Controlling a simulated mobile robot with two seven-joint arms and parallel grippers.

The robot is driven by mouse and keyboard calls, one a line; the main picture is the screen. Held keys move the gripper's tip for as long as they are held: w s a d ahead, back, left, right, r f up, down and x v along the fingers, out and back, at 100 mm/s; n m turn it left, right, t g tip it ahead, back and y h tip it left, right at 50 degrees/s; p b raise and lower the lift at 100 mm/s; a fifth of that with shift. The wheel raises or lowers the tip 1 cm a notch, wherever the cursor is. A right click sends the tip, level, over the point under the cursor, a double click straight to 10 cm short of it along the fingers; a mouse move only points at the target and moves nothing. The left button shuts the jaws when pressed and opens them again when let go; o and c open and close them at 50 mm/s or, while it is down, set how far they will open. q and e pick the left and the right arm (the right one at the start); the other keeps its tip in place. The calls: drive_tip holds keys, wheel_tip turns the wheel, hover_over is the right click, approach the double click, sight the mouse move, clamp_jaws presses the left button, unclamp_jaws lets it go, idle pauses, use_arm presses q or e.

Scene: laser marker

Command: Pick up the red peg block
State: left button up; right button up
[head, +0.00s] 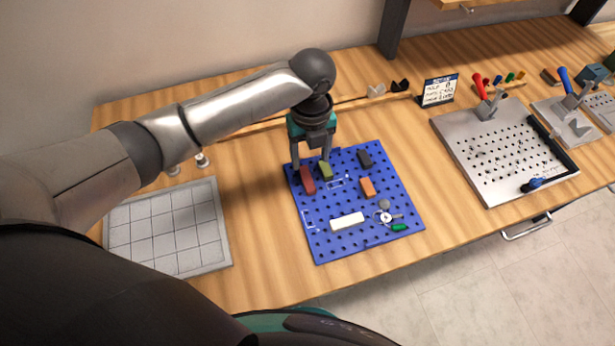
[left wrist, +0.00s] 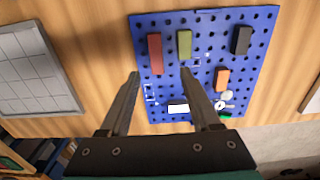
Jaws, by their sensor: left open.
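The red peg block (head: 307,181) stands at the upper left of the blue pegboard (head: 325,245), left of the olive-green block (head: 325,170). In the left wrist view the red block (left wrist: 155,54) is a long bar just beyond the fingertips, toward the left one. My left gripper (head: 311,168) is over the upper left of the board, near the red and green blocks. In the left wrist view its two fingers (left wrist: 160,73) are spread with nothing between them. Whether a finger touches a block cannot be told. My right gripper is not in view.
A dark block (head: 365,159), an orange block (head: 367,187), a white block (head: 347,221) and small round and green parts share the board. A grey grid plate (head: 168,228) lies left. A metal perforated plate (head: 500,155) with a red-handled clamp stands right. Bare wood lies between.

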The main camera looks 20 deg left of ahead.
sight(306, 177)
use_arm(q)
wheel_tip(306, 177, down, 3)
drive_tip(key=shift+f, duration=0.1)
drive_tip(key=f, duration=0.2)
drive_tip(key=a+f, duration=0.1)
drive_tip(key=f, duration=0.1)
drive_tip(key=shift+b, duration=0.35)
drive_tip(key=shift+d+f, duration=0.1)
drive_tip(key=shift+f, duration=0.45)
clamp_jaws()
